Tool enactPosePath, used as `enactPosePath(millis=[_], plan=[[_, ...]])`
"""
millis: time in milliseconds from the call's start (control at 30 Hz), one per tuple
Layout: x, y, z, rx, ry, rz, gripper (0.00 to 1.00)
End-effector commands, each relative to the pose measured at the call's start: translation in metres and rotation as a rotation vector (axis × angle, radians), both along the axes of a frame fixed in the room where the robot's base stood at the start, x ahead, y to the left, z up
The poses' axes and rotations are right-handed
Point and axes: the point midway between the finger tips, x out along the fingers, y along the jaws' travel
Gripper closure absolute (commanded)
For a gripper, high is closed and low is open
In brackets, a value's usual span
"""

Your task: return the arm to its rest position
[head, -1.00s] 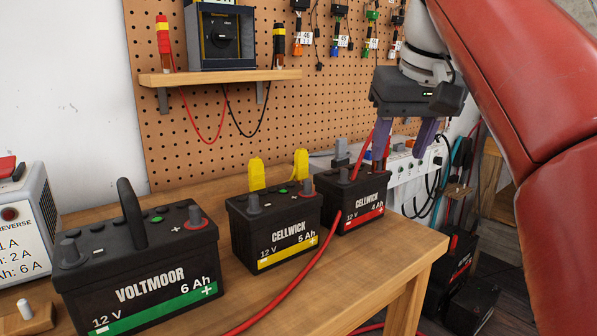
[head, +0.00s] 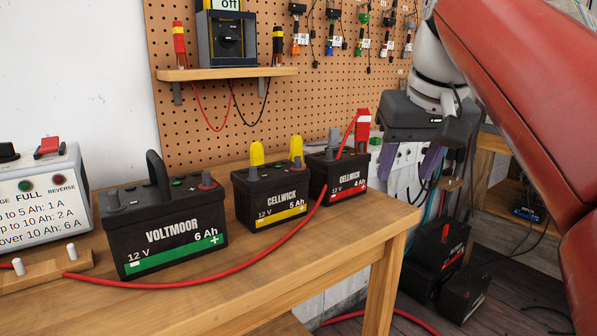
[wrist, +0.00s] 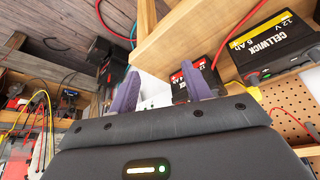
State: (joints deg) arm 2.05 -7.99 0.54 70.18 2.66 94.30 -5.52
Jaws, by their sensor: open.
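My gripper (head: 412,160) hangs to the right of the bench, fingers down, just beyond the small red-label 4 Ah Cellwick battery (head: 325,178). Its two purple fingers are apart with nothing between them, and they also show apart in the wrist view (wrist: 159,82). A red clamp (head: 363,132) with a red cable sits at that battery's right rear terminal, clear of my fingers. My red arm comes in from the upper right.
The yellow-label 5 Ah Cellwick (head: 262,203) and green-label Voltmoor battery (head: 160,230) stand on the wooden bench (head: 300,262). A charger (head: 40,190) is at left. Dark batteries (head: 440,250) sit on the floor below my gripper. A pegboard (head: 300,100) backs the bench.

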Motion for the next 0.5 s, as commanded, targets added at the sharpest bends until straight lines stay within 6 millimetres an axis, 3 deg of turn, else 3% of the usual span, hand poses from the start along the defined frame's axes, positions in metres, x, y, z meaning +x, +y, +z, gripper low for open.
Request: enactPosePath(millis=[267, 367, 500], plan=[[-0.024, 0.001, -0.048, 0.0, -0.015, -0.022, 0.51], [-0.039, 0.001, -0.078, 0.0, -0.025, -0.035, 0.51], [-0.068, 0.001, -0.14, 0.001, -0.044, -0.053, 0.51]])
